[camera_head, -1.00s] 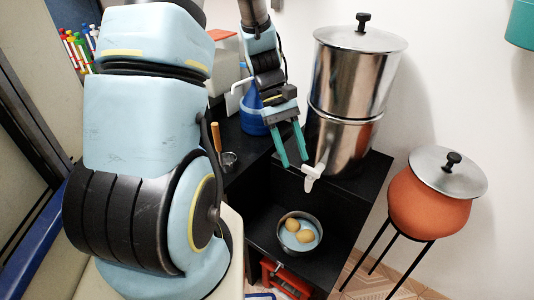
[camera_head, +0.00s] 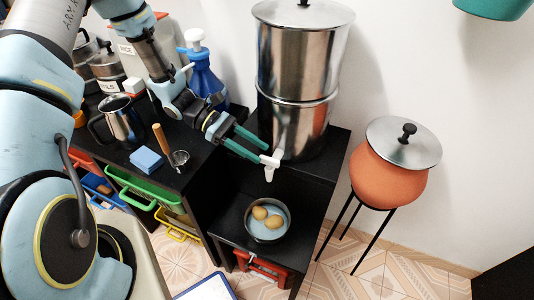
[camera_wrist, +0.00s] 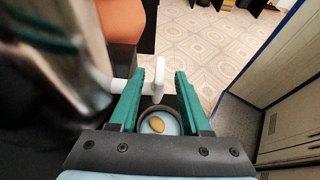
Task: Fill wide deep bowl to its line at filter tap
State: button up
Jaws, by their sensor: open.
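The steel bowl (camera_head: 247,226) stands on a low black shelf below the filter tap. Two brown, egg-shaped things (camera_head: 267,216) lie in it on a pale blue inside. I cannot tell the water level or make out a line. The white filter tap (camera_head: 270,162) sticks out from the tall steel filter (camera_head: 296,60). My gripper (camera_head: 263,152) is open and empty, its green fingertips close beside the tap. In the wrist view the white tap (camera_wrist: 159,80) shows between the fingers, with the bowl (camera_wrist: 174,113) beyond. I cannot tell whether a finger touches the tap.
A black counter left of the filter holds a steel jug (camera_head: 122,122), a blue sponge (camera_head: 146,160), a small ladle-like cup (camera_head: 180,157) and a blue pump bottle (camera_head: 204,75). A clay pot (camera_head: 388,180) stands on a tripod at right. Tiled floor in front is partly free.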

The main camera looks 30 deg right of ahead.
aim_at(269, 158)
jog(key=shift+p+x, duration=0.45)
jog(key=shift+x, duration=1.85)
grip_shut()
